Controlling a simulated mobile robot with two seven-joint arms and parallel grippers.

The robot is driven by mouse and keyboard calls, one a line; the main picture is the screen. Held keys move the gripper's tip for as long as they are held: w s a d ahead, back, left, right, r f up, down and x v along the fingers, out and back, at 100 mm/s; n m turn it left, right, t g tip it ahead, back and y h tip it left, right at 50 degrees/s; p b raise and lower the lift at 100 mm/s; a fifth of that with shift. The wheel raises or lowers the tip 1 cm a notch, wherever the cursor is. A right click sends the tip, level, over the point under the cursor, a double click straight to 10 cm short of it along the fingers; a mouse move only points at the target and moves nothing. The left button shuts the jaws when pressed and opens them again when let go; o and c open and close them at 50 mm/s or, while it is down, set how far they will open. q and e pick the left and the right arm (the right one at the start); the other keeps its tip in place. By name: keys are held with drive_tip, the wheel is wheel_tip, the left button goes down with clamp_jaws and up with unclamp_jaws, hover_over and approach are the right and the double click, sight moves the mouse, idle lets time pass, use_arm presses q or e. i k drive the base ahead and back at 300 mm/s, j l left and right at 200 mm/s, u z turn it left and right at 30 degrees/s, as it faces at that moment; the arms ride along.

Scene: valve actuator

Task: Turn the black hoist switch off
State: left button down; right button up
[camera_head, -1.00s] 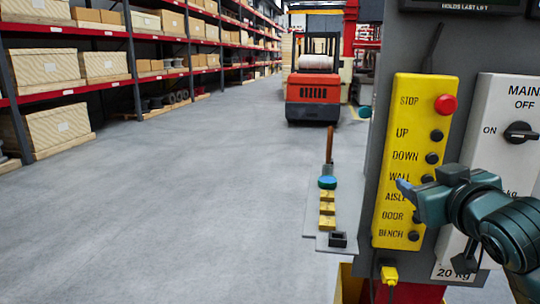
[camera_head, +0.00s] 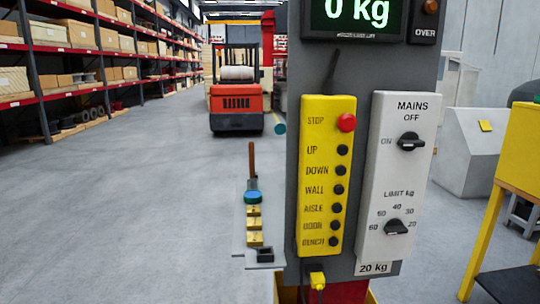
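The black mains switch (camera_head: 411,141) is a rotary knob at the top of a white control box (camera_head: 373,185). OFF is printed above it and ON to its left. Its grip bar looks roughly level, lying toward the ON mark. A second black knob, the limit knob (camera_head: 397,227), sits lower on the same box among kg numbers, with a 20 kg label below the box. Neither of my grippers is in view, and nothing covers the switch.
A yellow button box (camera_head: 326,200) with a red stop button (camera_head: 347,122) hangs left of the white box on a grey post. A display (camera_head: 357,16) above reads 0 kg. A small shelf (camera_head: 266,263) juts out left. A yellow stand (camera_head: 513,150) is at right.

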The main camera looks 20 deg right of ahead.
sight(410, 141)
drive_tip(key=z, duration=1.4)
